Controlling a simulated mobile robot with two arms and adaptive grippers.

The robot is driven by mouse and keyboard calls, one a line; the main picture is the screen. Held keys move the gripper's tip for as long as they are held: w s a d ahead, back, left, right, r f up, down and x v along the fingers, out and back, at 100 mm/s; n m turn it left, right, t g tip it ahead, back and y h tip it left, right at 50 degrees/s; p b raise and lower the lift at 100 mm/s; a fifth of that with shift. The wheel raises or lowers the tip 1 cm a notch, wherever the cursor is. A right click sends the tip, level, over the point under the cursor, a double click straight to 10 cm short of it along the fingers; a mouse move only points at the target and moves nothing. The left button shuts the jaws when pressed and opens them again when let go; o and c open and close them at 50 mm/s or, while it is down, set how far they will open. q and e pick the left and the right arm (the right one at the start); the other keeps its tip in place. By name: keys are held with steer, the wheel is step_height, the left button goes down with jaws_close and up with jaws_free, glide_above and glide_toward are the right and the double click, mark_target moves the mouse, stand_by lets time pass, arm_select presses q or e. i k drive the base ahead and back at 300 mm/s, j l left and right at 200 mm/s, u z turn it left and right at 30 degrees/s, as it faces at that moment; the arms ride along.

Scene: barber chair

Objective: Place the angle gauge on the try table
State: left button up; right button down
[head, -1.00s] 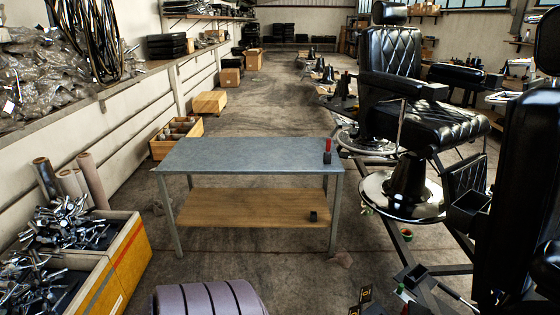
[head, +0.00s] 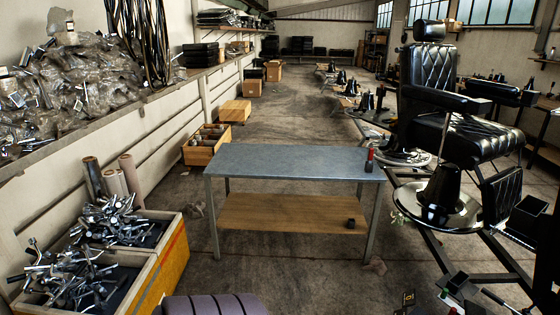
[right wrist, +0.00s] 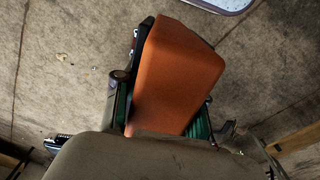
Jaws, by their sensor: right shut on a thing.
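In the right wrist view my right gripper (right wrist: 160,88) is shut on an orange-brown block (right wrist: 178,72) with a smooth, rounded face; I cannot tell for sure that it is the angle gauge. Dark finger parts and green pads show beside the block, and the grey wrist housing hides its near end. In the head view a table with a grey-blue top (head: 290,162), metal legs and a wooden lower shelf (head: 270,212) stands ahead; it looks like the try table. A small red and black object (head: 369,161) stands at its right end. My left gripper is not in view.
A small dark object (head: 350,223) sits on the lower shelf. A black barber chair (head: 435,95) stands right of the table. A crate of metal parts (head: 160,268) is at the left. A wooden box (head: 205,150) lies behind it. Most of the tabletop is clear.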

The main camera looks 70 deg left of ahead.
mark_target(295, 156)
steer(key=j+u, duration=0.15)
steer(key=u, duration=1.65)
